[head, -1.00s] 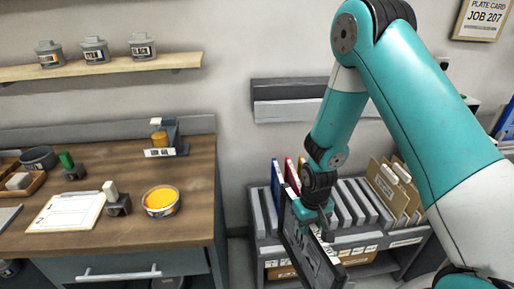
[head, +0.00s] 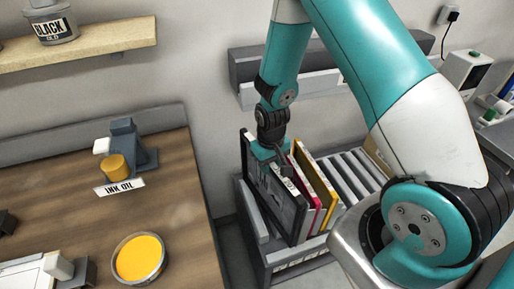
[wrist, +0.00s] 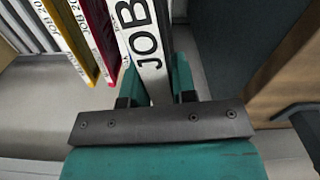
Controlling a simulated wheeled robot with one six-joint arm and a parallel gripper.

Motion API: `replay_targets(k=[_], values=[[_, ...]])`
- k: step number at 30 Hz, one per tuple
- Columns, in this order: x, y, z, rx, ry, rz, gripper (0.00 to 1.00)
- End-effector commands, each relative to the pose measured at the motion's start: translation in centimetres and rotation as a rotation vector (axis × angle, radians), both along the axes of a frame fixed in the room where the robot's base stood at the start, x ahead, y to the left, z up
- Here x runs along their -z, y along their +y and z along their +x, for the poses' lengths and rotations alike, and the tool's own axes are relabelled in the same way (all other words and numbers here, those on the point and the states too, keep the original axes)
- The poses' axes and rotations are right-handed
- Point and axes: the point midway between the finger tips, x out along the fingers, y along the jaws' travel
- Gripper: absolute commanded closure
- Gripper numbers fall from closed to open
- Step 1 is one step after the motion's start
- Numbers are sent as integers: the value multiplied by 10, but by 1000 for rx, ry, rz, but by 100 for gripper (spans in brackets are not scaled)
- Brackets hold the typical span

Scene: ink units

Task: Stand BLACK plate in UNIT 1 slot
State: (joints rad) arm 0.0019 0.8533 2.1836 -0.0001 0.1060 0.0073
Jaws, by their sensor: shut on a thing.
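My gripper (head: 270,155) is shut on the top edge of the black plate (head: 268,203), a dark framed panel held upright at the left end of the slotted rack (head: 262,250). In the wrist view, my gripper (wrist: 153,85) has its teal fingers on either side of the plate's white edge (wrist: 146,50), lettered JOB. A magenta plate (head: 307,180) and a yellow plate (head: 318,178) stand just right of it; I cannot tell whether the black plate touches the rack. The UNIT 1 mark is not readable, and the plate's lower end is partly hidden.
Grey slot dividers (head: 352,172) fill the rack to the right. A wooden bench (head: 70,210) stands left, with an ink oil stand (head: 128,150) and a yellow ink tin (head: 138,258). A grey wall ledge (head: 250,75) is behind my arm.

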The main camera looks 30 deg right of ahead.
Motion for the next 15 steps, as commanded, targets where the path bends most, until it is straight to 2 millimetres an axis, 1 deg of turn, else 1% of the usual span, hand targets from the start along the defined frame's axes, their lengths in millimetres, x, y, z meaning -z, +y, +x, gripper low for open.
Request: replay_targets(k=[1, 5, 9, 12, 15], values=[[7, -2, 6, 10, -3, 0, 100], [24, -9, 24, 51, -4, -1, 100], [44, -19, 49, 110, -5, -2, 100], [55, -27, 65, 148, -4, -3, 100], [60, -32, 75, 176, -2, -3, 100]])
